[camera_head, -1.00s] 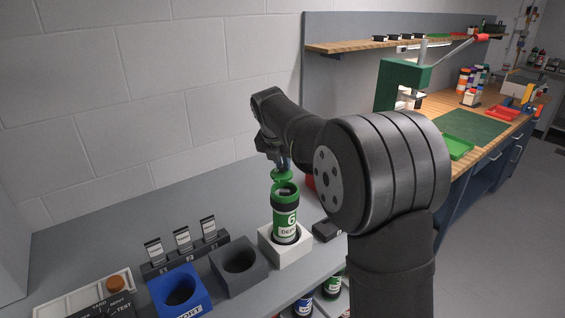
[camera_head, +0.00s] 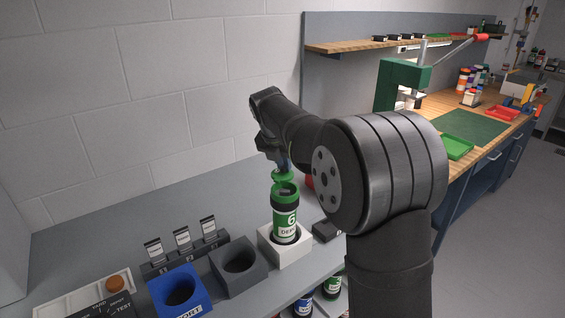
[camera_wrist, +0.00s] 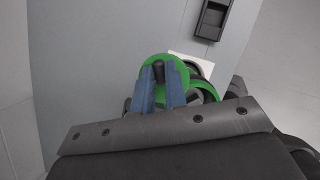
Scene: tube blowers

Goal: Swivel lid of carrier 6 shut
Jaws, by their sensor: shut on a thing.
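Carrier 6 (camera_head: 286,222) is a green and white tube with a black band and a "6" on its label. It stands upright in a white square holder (camera_head: 297,254). Its round green lid (camera_head: 281,176) is swung to the side at the top, partly off the tube mouth. In the wrist view the green lid (camera_wrist: 178,72) lies between my blue fingers, and the carrier's green rim (camera_wrist: 207,90) shows partly behind it to the right. My gripper (camera_wrist: 160,84) is shut on the dark knob (camera_wrist: 158,70) of the lid. The head view partly hides the fingers.
A grey empty holder (camera_head: 256,274) and a blue holder (camera_head: 195,301) stand left of the carrier. Three small labelled cards (camera_head: 182,237) stand behind them. A dark box (camera_head: 325,231) sits close on the right. The wall is behind; a wooden bench (camera_head: 440,103) stands at right.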

